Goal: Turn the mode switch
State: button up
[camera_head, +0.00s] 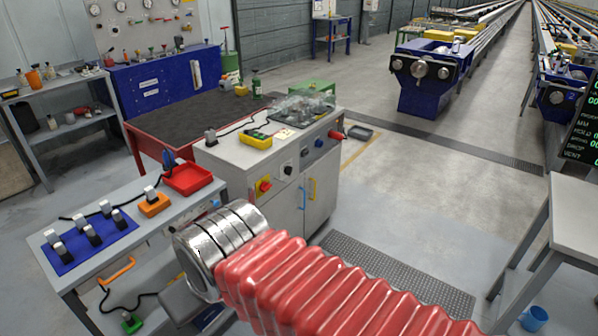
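A grey control cabinet (266,213) stands in the middle. Its sloped front edge carries a row of controls. A black rotary knob on a pale plate (287,169) looks like the mode switch; its setting is too small to read. My arm, with a red ribbed sleeve and silver rings, crosses the lower foreground, in front of and below the cabinet. My gripper's fingers do not show.
A yellow device (255,139) and a clear-covered box lie on the cabinet top. A bench with a blue mat (88,243), an orange block and a red tray (188,178) stands left. A grey table (574,215) is at right. Floor right of the cabinet is mostly open.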

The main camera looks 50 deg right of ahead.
aim_at(288, 171)
jog(key=z, duration=1.35)
jog(key=i, duration=0.85)
jog(key=u, duration=0.5)
jog(key=i, duration=0.5)
jog(key=u, duration=0.4)
